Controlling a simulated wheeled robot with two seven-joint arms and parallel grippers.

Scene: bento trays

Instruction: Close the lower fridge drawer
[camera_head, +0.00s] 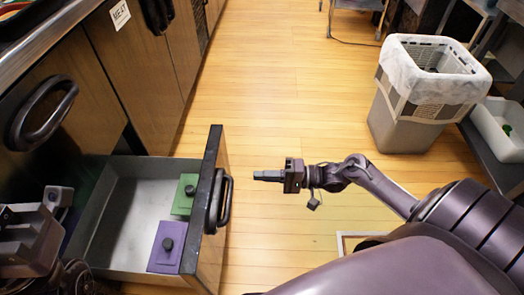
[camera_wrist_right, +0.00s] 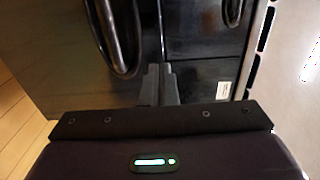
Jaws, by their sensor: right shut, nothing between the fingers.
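The lower fridge drawer (camera_head: 130,195) is pulled out in the head view, with a grey interior and a dark-edged front (camera_head: 210,175). Its black bar handle (camera_head: 227,203) faces right. My right gripper (camera_head: 258,175) is to the right of the drawer front, apart from it, with its fingers shut and empty, pointing left. In the right wrist view the shut fingers (camera_wrist_right: 158,84) point at dark panels, with a curved handle (camera_wrist_right: 122,45) to their left. My left gripper (camera_head: 40,235) is at the left edge, over the near left part of the drawer; its fingers are not clear.
A green box (camera_head: 183,203) and a purple box (camera_head: 160,255), each with a dark knob, lie in the drawer. An upper handle (camera_head: 42,112) is on the cabinet front. A lined bin (camera_head: 415,128) stands at the right. The wooden floor (camera_head: 275,90) between is clear.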

